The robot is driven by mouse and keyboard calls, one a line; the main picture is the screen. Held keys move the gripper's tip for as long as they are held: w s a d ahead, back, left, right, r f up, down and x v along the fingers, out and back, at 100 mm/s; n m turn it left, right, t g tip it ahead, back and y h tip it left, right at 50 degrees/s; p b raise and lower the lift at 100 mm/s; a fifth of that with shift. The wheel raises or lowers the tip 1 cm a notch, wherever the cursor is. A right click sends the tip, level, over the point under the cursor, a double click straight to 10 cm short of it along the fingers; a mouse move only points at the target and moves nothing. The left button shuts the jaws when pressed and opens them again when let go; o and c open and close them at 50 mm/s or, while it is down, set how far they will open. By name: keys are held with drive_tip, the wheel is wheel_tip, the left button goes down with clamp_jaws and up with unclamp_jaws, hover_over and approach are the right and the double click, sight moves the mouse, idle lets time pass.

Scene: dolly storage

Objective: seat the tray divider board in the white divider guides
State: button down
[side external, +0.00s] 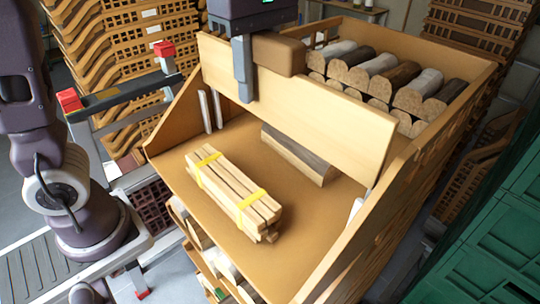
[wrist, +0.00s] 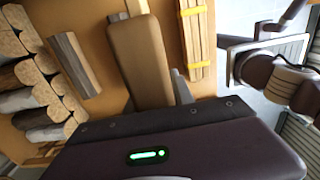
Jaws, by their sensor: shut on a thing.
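The tray divider board (side external: 300,97) is a long light-wood panel, held upright across the wooden tray (side external: 215,165). A brown padded block (side external: 278,52) at its top also shows in the wrist view (wrist: 140,60). A pair of white divider guides (side external: 211,110) stands at the left wall, just below the board's left end. A white guide (side external: 355,209) shows at the right wall, below the board's right end. I cannot tell whether board and guides touch.
A yellow-banded stick bundle (side external: 232,190) lies in the front of the tray; it also shows in the wrist view (wrist: 196,38). A dark split log (side external: 300,155) lies under the board. Stacked logs (side external: 385,78) fill the back. Green crates (side external: 500,190) stand at right.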

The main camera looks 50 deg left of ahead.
sight(258, 114)
drive_tip(key=shift+f, duration=2.75)
drive_tip(key=shift+f, duration=2.95)
drive_tip(key=c, duration=1)
unclamp_jaws()
wheel_tip(258, 114, up, 7)
drive_tip(key=shift+r, duration=0.1)
